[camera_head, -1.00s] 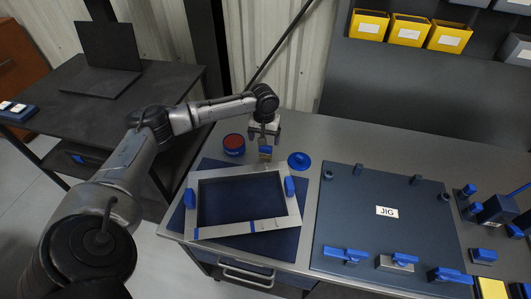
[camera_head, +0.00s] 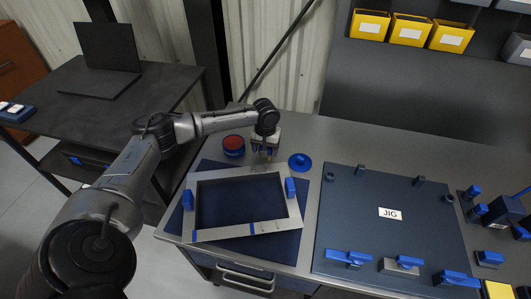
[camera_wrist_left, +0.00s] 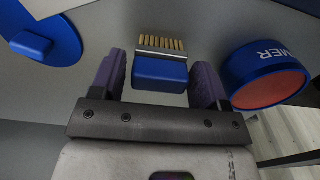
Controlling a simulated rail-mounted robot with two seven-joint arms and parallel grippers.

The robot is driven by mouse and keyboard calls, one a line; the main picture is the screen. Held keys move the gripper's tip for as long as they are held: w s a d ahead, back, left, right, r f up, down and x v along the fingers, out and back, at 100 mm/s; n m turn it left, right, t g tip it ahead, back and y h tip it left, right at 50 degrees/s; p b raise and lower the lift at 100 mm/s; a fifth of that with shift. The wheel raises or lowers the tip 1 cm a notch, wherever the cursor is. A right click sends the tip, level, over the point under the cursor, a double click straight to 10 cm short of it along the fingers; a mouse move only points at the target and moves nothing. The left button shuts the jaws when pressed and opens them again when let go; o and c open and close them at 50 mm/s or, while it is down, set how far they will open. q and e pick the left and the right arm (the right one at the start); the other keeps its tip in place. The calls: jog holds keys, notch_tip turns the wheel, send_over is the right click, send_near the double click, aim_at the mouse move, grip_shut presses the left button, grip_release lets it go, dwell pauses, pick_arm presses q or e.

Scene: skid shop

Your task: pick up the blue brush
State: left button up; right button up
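The blue brush (camera_wrist_left: 160,72) shows in the left wrist view, with a blue handle block and tan bristles. My left gripper (camera_wrist_left: 160,66) is open, with its purple-padded fingers on either side of the brush. A gap shows between each finger and the handle, so neither seems to touch it. In the head view my left gripper (camera_head: 265,151) points down over the bench behind the grey frame, and it mostly hides the brush. My right gripper is not in view.
A blue tin with a red top (camera_head: 233,143) stands just left of the gripper. A blue round lid (camera_head: 300,161) lies to its right. The grey frame (camera_head: 240,232) lies in front on a dark mat. The jig plate (camera_head: 390,235) is further right.

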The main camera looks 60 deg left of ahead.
pick_arm(q)
jog(key=c, duration=0.7)
notch_tip(320, 180, up, 4)
jog(key=shift+r+p, duration=0.15)
jog(key=shift+p, duration=0.75)
jog(key=w+d+r+p, duration=0.3)
jog(key=d+r, duration=0.3)
jog(key=d, duration=0.5)
jog(key=shift+w+r, duration=0.25)
jog(key=shift+r, duration=0.15)
jog(key=shift+d, duration=0.1)
jog(key=shift+o, duration=1.4)
jog(key=shift+c, duration=1)
